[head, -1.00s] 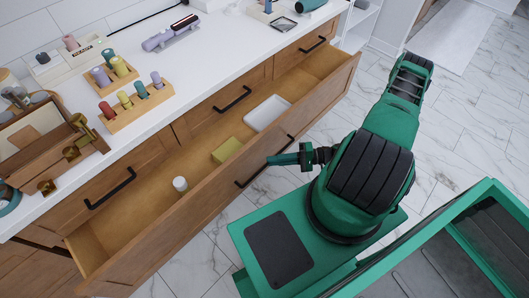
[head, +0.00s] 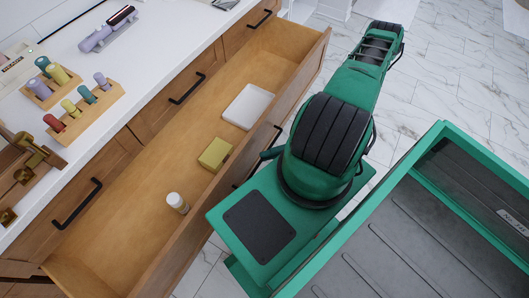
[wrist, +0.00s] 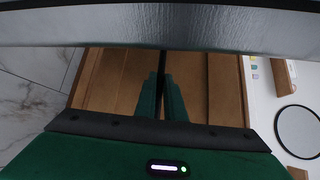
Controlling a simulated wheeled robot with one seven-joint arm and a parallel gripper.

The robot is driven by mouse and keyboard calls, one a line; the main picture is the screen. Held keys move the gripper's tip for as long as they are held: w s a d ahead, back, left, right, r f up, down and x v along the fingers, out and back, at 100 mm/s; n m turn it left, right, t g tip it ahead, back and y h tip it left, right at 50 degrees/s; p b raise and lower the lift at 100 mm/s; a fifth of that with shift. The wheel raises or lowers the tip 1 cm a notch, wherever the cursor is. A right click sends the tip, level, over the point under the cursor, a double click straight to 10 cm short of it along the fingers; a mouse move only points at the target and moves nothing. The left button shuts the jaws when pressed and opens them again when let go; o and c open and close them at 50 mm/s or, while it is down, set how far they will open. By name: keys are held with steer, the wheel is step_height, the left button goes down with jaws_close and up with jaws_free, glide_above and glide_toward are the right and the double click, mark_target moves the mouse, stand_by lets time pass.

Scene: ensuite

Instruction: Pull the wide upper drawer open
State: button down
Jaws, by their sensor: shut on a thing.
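The wide upper drawer (head: 145,238) is wooden and stands far out from the cabinet in the head view. Its black bar handle (head: 277,134) is on the front face, partly hidden behind my arm. In the wrist view the handle (wrist: 162,64) runs as a dark bar between my green fingers. My gripper (wrist: 163,98) is shut on this handle, against the wooden front. In the head view the gripper is mostly hidden by my arm and the drawer front.
Inside the drawer are a white tray (head: 248,106), a yellow-green box (head: 216,153) and a white bottle (head: 177,202). Smaller closed drawers with black handles (head: 187,88) sit above. The white counter (head: 150,65) holds wooden racks of coloured bottles (head: 90,108). Marble floor (head: 450,70) is open at right.

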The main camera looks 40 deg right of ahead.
steer(key=shift+s+a+f, duration=0.1)
steer(key=shift+s+a, duration=0.2)
steer(key=c, duration=1.8)
jaws_free()
steer(key=shift+c, duration=0.2)
steer(key=shift+w+d, duration=0.1)
steer(key=v, duration=1)
steer(key=shift+d, duration=0.4)
